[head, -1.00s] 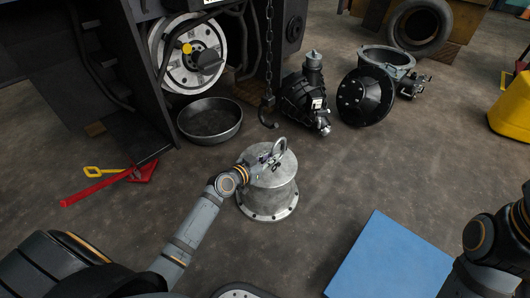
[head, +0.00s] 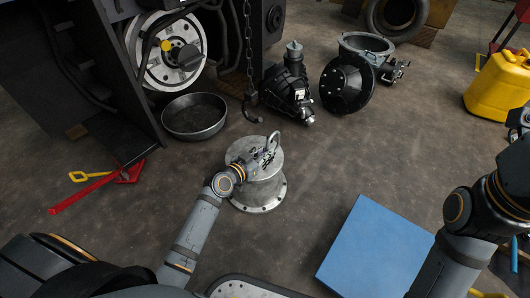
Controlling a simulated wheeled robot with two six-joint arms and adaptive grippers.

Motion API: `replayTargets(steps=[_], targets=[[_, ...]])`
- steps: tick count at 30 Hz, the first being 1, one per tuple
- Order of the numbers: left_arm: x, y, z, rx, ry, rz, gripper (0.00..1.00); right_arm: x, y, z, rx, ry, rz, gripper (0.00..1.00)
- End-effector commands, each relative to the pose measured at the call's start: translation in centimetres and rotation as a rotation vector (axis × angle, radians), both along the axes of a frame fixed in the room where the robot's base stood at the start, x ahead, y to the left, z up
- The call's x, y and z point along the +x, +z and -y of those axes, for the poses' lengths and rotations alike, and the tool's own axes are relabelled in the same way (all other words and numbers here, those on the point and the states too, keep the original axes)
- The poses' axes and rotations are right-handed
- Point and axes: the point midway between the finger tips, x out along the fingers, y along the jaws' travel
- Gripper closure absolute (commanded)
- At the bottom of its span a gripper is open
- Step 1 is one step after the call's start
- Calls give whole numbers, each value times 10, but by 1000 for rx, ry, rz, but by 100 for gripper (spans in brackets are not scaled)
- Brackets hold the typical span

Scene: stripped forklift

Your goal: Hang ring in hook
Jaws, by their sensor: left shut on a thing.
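A grey metal ring (head: 273,142) stands upright at the far right of the lid of a grey flanged drum (head: 262,192). My left gripper (head: 266,157) is shut on the ring, over the drum's lid. I cannot tell whether the ring touches the lid. A dark hook (head: 253,113) hangs from a chain (head: 248,50), behind and a little left of the ring, with a gap between them. My right arm shows at the right edge, but its gripper is not in view.
A round pan (head: 194,117) lies left of the hook. Black machine parts (head: 287,90) stand right of it. A blue box (head: 375,250) is at the front right. A red tool (head: 95,185) lies at the left. Floor right of the drum is clear.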

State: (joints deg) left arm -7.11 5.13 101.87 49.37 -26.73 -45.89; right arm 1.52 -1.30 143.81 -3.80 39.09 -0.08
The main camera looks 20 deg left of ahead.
Motion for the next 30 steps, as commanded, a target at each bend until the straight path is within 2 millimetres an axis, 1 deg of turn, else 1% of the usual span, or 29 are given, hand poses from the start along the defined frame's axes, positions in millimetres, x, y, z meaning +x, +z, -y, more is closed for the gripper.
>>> replayTargets(steps=[1, 18, 21, 30], targets=[[1, 12, 0, 0, 1, 3, 100, 0, 9, 0, 0, 0, 0, 60], [1, 64, 0, 0, 1, 3, 100, 0, 54, 0, 0, 0, 0, 60], [1, 68, -1, 0, 1, 3, 100, 0, 57, 0, 0, 0, 0, 60], [1, 65, -2, 0, 1, 3, 100, 0, 54, 0, 0, 0, 0, 60]])
